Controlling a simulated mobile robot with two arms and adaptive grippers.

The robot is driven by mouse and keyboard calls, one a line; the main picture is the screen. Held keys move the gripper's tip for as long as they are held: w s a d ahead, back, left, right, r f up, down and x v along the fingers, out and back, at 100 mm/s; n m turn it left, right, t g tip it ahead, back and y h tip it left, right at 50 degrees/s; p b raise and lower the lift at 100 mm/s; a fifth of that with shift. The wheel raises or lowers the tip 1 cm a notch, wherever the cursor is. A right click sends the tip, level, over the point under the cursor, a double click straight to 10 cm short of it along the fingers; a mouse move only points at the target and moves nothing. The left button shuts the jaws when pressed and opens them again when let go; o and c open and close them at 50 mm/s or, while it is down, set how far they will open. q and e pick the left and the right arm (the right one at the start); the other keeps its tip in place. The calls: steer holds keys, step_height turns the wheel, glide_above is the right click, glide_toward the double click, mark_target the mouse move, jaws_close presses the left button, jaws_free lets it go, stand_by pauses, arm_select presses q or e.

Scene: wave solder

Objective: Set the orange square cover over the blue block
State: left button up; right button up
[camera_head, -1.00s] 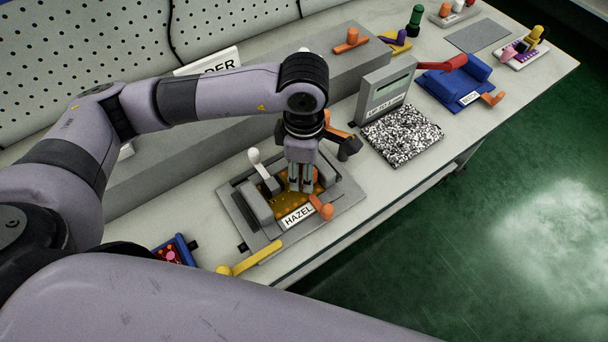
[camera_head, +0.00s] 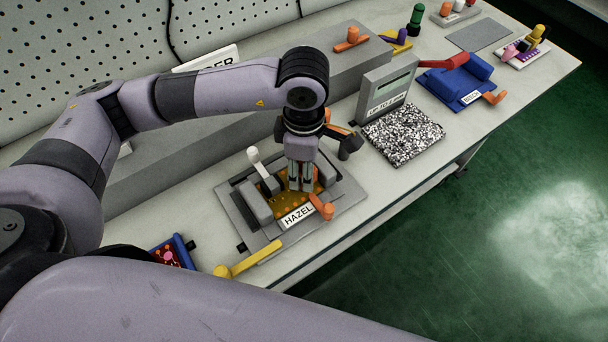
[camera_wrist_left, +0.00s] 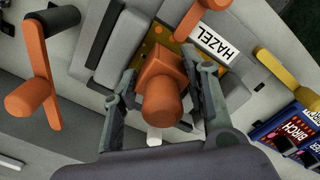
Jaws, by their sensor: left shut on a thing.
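My left gripper (camera_head: 301,186) points down over the amber board (camera_head: 288,205) in the grey fixture (camera_head: 240,212) labelled HAZEL. In the left wrist view, its fingers (camera_wrist_left: 163,78) are shut on the orange square cover (camera_wrist_left: 160,70), which has a square base and a round knob. The cover is over the amber board (camera_wrist_left: 158,40); I cannot tell whether it touches it. In the head view the fingers mostly hide the cover. I do not see the blue block; it may be hidden under the cover or gripper. My right gripper is not in view.
An orange lever (camera_head: 322,207) and a yellow lever (camera_head: 257,258) flank the fixture's front. A white-knobbed lever (camera_head: 254,156) stands behind. A blue BIRCH tray (camera_head: 183,252) lies left, a speckled pad (camera_head: 403,135) and display box (camera_head: 386,87) right. A blue fixture (camera_head: 457,88) stands farther right.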

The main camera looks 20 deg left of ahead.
arm_select(q)
steer(key=shift+a+f, duration=0.1)
steer(key=shift+f, duration=0.05)
stand_by(0.5)
steer(key=shift+b, duration=0.4)
steer(key=shift+w, duration=0.1)
steer(key=shift+f, duration=0.1)
stand_by(0.5)
steer(key=shift+b, duration=0.65)
steer(key=shift+s, duration=0.2)
stand_by(0.3)
steer(key=shift+b, duration=0.6)
stand_by(0.3)
